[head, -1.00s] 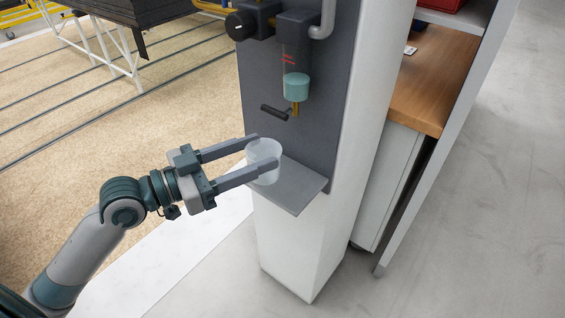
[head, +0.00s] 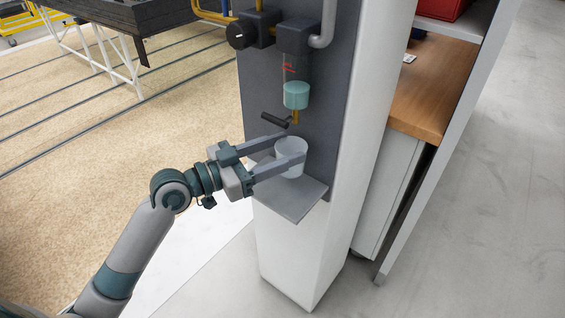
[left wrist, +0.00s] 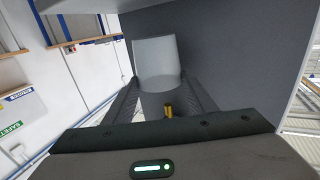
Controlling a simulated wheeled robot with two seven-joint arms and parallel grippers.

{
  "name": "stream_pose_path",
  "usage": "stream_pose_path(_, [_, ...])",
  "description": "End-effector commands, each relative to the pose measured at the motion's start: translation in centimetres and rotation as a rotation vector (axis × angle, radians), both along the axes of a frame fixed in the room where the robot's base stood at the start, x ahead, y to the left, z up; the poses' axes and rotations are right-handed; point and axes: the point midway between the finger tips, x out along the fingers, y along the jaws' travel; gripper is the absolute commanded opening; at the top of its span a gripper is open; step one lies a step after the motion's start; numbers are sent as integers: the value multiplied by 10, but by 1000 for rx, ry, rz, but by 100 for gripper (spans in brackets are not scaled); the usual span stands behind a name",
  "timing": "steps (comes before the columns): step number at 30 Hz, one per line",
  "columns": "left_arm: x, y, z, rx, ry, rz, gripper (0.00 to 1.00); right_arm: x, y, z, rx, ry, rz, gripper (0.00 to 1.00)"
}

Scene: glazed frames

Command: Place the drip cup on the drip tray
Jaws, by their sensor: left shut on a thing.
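The drip cup (head: 291,171) is a small translucent whitish cup, upright between the fingers of my left gripper (head: 296,147). The gripper is shut on it, with one finger along each side. The cup also shows in the left wrist view (left wrist: 156,58), between the two dark fingers. The drip tray (head: 298,202) is a flat grey shelf sticking out of the column's dark panel. In the head view the cup overlaps the tray's rear part; I cannot tell whether its base touches. My right gripper is not in view.
Above the cup hang a filter bowl (head: 296,95) with a brass drain and a small dark lever (head: 275,121), close to the fingers. A black knob (head: 240,35) and pipes sit higher. A wooden-topped cabinet (head: 428,90) stands right of the white column (head: 345,165).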

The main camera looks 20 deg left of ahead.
Motion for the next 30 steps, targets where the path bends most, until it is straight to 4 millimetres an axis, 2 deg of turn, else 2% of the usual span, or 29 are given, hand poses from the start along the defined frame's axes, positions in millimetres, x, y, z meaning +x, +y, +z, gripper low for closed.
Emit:
stream_pose_path(11, [0,0,-3,0,0,0,26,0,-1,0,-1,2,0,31])
stream_pose_path(19, [0,0,-34,-2,5,1,26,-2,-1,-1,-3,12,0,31])
stream_pose_path(22, [3,-1,-38,-4,2,1,26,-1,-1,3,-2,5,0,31])
stream_pose_path(30, [3,-1,-40,0,0,0,26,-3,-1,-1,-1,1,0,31])
